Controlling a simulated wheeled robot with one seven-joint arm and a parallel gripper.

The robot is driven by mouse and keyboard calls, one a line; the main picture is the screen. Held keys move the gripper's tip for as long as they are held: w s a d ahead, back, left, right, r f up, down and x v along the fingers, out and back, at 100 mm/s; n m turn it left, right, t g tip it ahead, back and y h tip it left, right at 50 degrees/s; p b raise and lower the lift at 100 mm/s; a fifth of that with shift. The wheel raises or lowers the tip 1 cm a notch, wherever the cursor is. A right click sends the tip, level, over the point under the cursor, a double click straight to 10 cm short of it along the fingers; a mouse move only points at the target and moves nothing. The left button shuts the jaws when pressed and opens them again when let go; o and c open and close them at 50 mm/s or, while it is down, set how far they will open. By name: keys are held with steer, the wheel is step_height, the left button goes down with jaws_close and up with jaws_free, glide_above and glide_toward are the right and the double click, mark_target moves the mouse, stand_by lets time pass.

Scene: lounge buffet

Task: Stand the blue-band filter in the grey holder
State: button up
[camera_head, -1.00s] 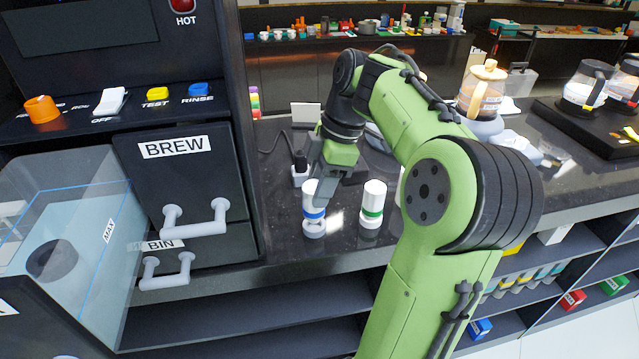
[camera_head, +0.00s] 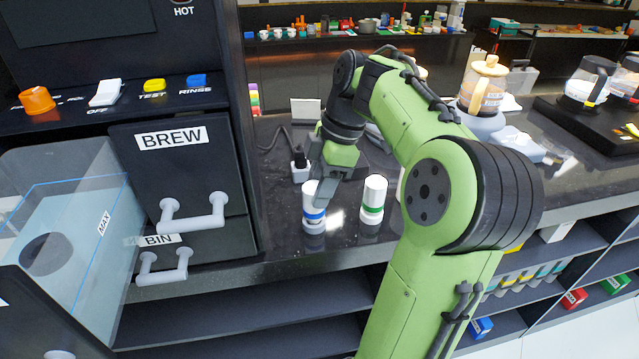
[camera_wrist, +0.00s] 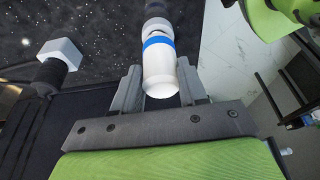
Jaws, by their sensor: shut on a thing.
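The blue-band filter (camera_head: 312,206), a white cylinder with a blue ring, is upright near the counter's front edge in the head view. My gripper (camera_head: 321,190) is shut on it from behind and to the right. In the wrist view the filter (camera_wrist: 160,75) sits between the two fingers (camera_wrist: 160,88) of my gripper. A pale grey round piece (camera_head: 314,227) shows directly below the blue band and looks like the grey holder. I cannot tell whether the filter is seated in it or just above it.
A green-banded white cylinder (camera_head: 373,200) stands close to the right of the filter. The machine with the BREW drawer (camera_head: 182,170) and its protruding handle rises at the left. A small white-topped dark object (camera_head: 300,170) stands behind. Open shelves lie below the counter edge.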

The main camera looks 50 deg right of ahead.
steer(key=shift+f+b, duration=0.35)
steer(key=shift+f, duration=0.1)
steer(key=o, duration=1.2)
steer(key=shift+r, duration=0.1)
steer(key=shift+c, duration=0.2)
steer(key=p+v, duration=0.7)
steer(key=v, duration=0.8)
steer(key=shift+d+r, duration=0.2)
steer(key=shift+r, duration=0.1)
steer(key=shift+s+f, duration=0.1)
